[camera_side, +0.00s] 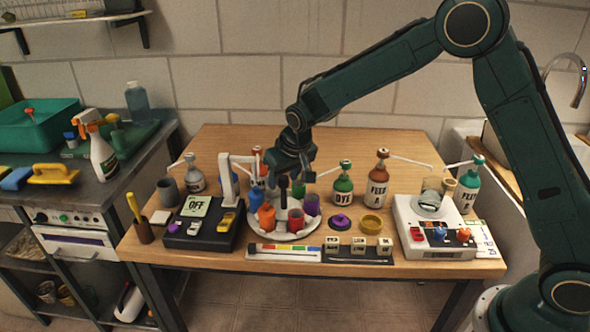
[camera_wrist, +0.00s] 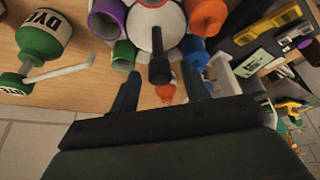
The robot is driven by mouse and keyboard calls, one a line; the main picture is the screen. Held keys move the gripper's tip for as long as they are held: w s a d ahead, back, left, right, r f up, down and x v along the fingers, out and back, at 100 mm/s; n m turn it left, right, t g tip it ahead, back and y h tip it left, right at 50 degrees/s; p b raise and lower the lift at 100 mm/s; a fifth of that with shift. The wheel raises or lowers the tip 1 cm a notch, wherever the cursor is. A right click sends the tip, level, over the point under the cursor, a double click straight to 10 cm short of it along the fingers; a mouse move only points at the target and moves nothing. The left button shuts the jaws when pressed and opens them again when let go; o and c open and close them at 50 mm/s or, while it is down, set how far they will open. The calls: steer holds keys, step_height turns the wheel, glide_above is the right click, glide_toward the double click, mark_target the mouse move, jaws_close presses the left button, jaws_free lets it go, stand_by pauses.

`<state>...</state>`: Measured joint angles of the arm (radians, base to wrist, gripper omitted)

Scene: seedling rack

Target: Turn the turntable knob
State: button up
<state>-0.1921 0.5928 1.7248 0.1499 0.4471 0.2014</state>
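The turntable (camera_side: 281,228) is a white round tray on the wooden table, holding several coloured cups around its rim. Its knob (camera_side: 283,186) is a black upright handle at the centre; in the wrist view the black knob (camera_wrist: 159,68) rises from a white hub (camera_wrist: 147,30). My gripper (camera_side: 291,175) is above the turntable, close to the knob's top. In the wrist view my gripper (camera_wrist: 159,88) is open, with one finger on each side of the knob's end and visible gaps. Contact with the knob does not show.
Bottles, including one marked DYE (camera_side: 343,190) and one marked FEED (camera_side: 378,180), stand behind and to the right. A black device reading OFF (camera_side: 197,207) and a white upright arm (camera_side: 228,185) are close on the left. A white scale (camera_side: 432,232) stands at the right.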

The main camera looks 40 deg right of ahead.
steer(key=shift+r, duration=0.1)
steer(key=d+v, duration=0.1)
steer(key=v, duration=1.2)
steer(key=shift+a+r, duration=0.35)
steer(key=shift+a, duration=0.1)
steer(key=shift+s, duration=0.1)
steer(key=s+d+r, duration=0.3)
steer(key=s+r, duration=0.1)
steer(key=s, duration=0.4)
steer(key=s+d+r, duration=0.3)
steer(key=s, duration=0.6)
steer(key=s+d+f+n+t, duration=0.1)
steer(key=s+f, duration=0.1)
steer(key=s, duration=1.2)
steer(key=shift+s+d+f+y, duration=0.3)
steer(key=shift+d+y, duration=0.1)
